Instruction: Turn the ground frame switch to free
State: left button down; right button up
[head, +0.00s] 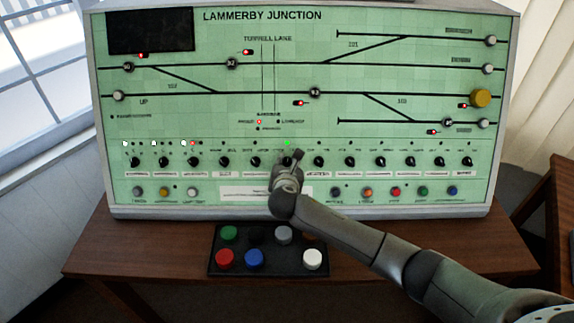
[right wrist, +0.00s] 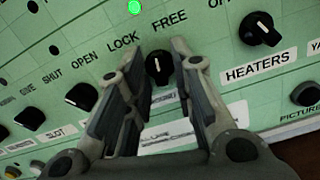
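The switch (right wrist: 158,68) is a black round knob with a white mark, on the green panel (head: 200,80). In the right wrist view the words LOCK and FREE stand above it, and its mark points up, between the two words. Its name plate is partly hidden by a finger. My right gripper (right wrist: 152,95) is open, with one finger on each side of the knob; I cannot tell whether they touch it. In the head view my right gripper (head: 291,167) is at the middle of the knob row and partly covers the switch. My left gripper is not in view.
A green lamp (right wrist: 134,7) is lit above the switch. The HEATERS knob (right wrist: 260,29) stands close on the right, and another black knob (right wrist: 82,96) on the left. A black box with coloured buttons (head: 266,238) lies on the brown table (head: 150,245) before the panel.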

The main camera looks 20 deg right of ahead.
grip_shut()
jog(key=shift+r, duration=0.1)
jog(key=shift+r+m+p, duration=0.1)
jog(key=shift+m+p, duration=0.55)
jog(key=shift+m, duration=0.25)
jog(key=m, duration=0.3)
jog(key=shift+h+p, duration=0.3)
jog(key=shift+p, duration=0.1)
jog(key=o, duration=0.5)
grip_release()
jog(key=shift+w+f, duration=0.1)
jog(key=shift+f, duration=0.1)
